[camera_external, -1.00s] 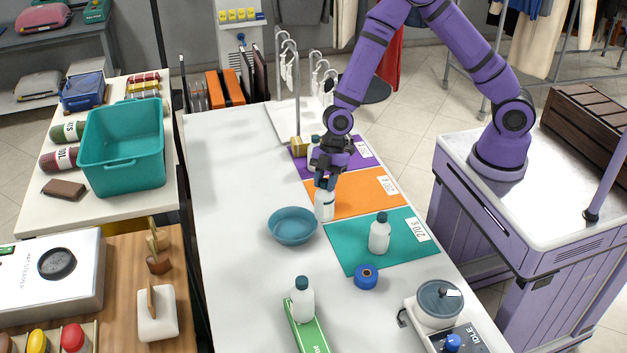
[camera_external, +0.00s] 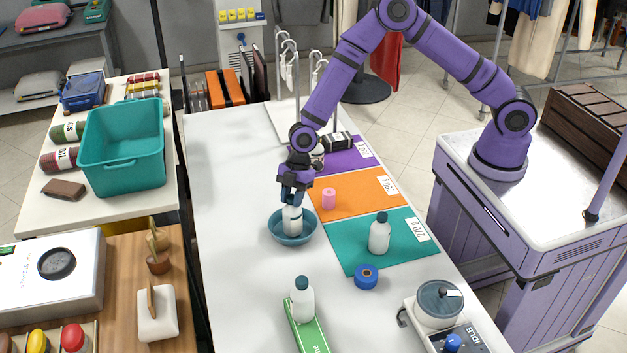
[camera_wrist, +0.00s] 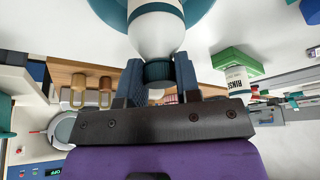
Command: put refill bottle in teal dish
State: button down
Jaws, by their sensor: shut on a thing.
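A white refill bottle (camera_external: 292,219) with a dark band is held upright by its neck in my gripper (camera_external: 293,196). The bottle is over the teal dish (camera_external: 278,238), with its lower part inside the rim in the external view. I cannot tell whether its base touches the dish floor. In the wrist view the bottle (camera_wrist: 157,30) hangs between the two fingers of my gripper (camera_wrist: 158,80), and part of the teal dish (camera_wrist: 195,12) shows behind it.
A blue roll (camera_external: 367,278) and a pink cylinder (camera_external: 329,199) are nearby. The table left of the dish is clear.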

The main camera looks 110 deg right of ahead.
jog(key=c, duration=0.8)
grip_release()
jog(key=shift+f, duration=0.1)
